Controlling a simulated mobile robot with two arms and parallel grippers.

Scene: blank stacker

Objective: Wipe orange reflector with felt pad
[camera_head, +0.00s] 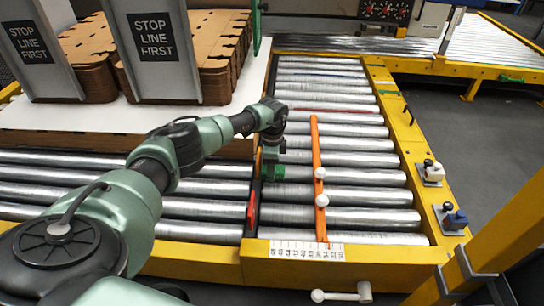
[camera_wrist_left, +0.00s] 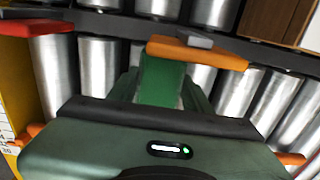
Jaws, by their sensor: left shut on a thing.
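The orange reflector (camera_wrist_left: 215,58) sits on the dark rail ahead of my left gripper in the left wrist view, with a small grey piece on top. In the head view only a thin orange strip of it (camera_head: 258,160) shows beside the gripper. My left gripper (camera_head: 271,168) points left at the rail, low over the rollers. In the left wrist view its fingers (camera_wrist_left: 162,95) are shut on a green block (camera_wrist_left: 160,75), which looks like the felt pad. The block's far end meets the reflector's lower edge in the picture; I cannot tell whether they touch. My right gripper is not in view.
A long orange bar (camera_head: 317,145) with white knobs crosses the rollers right of the gripper. A red piece (camera_head: 252,208) sits on the rail nearer me. Stacked cardboard (camera_head: 217,60) and "STOP LINE FIRST" panels (camera_head: 153,38) stand at the back left. Yellow frames (camera_head: 400,150) border the rollers.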

